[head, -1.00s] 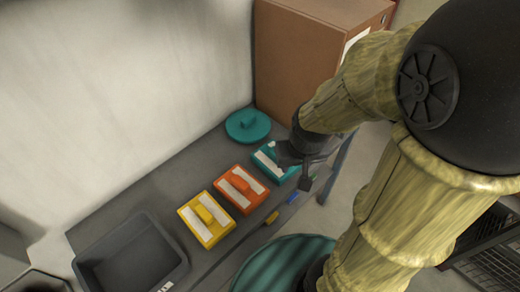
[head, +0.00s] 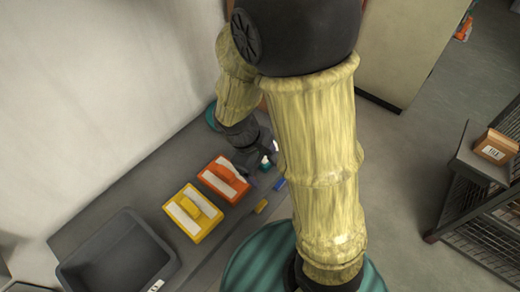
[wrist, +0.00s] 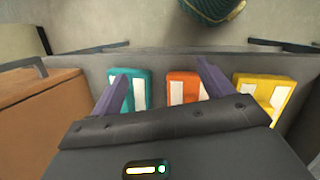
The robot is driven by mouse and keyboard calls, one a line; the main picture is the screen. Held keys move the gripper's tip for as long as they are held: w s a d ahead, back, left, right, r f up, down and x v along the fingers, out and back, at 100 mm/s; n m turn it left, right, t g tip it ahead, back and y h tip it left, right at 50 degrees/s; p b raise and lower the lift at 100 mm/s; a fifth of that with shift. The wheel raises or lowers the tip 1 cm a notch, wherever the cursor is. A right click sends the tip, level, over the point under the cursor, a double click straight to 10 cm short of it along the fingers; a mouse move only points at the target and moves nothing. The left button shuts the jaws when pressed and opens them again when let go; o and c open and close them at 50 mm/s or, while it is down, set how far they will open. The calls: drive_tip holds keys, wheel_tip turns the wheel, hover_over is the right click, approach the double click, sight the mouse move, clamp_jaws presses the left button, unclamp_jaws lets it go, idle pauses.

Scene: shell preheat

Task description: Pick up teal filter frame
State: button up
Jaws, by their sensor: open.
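The teal filter frame (wrist: 138,75) lies on the grey bench in the wrist view, with white strips on it. In the head view my arm and gripper hide nearly all of it. My gripper (wrist: 162,70) is open and empty. In the wrist view its left finger overlaps the teal frame's left part, and its right finger is over the orange frame's right side. In the head view my gripper (head: 257,163) is over the bench, just beyond the orange frame. I cannot tell its height above the teal frame.
An orange frame (head: 223,179) and a yellow frame (head: 193,214) lie in a row beside the teal one. A dark bin (head: 117,256) stands at the lower left. A brown box (wrist: 38,122) is at the left in the wrist view. A teal lid (head: 211,116) is partly hidden.

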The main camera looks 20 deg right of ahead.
drive_tip(key=w+a+f+n+h, duration=0.1)
drive_tip(key=n+h, duration=0.1)
drive_tip(key=n, duration=0.1)
drive_tip(key=w+a+f+n+t+h+b, duration=0.1)
drive_tip(key=n, duration=0.2)
drive_tip(key=w+a+f+n+t+h, duration=0.1)
drive_tip(key=n+h, duration=0.1)
drive_tip(key=shift+w+a+f+n+h+b, duration=0.1)
drive_tip(key=shift+a+f+n+h+b, duration=0.2)
drive_tip(key=shift+a+f+n+b, duration=0.1)
drive_tip(key=w+a+n+t+h, duration=0.1)
drive_tip(key=a+n+t, duration=0.1)
drive_tip(key=w+a+n+t, duration=0.1)
drive_tip(key=a+n+t, duration=0.1)
drive_tip(key=w+a+n+t+h+b, duration=0.1)
drive_tip(key=a+n, duration=0.1)
drive_tip(key=shift+w+a+r+n+t+h, duration=0.1)
drive_tip(key=shift+w+a+n+t+h, duration=0.2)
drive_tip(key=shift+w+t, duration=0.1)
drive_tip(key=shift+d, duration=0.15)
drive_tip(key=x, duration=1.2)
drive_tip(key=shift+p, duration=0.4)
drive_tip(key=shift+d, duration=0.1)
drive_tip(key=p+x, duration=0.1)
drive_tip(key=x, duration=0.4)
drive_tip(key=shift+w, duration=0.2)
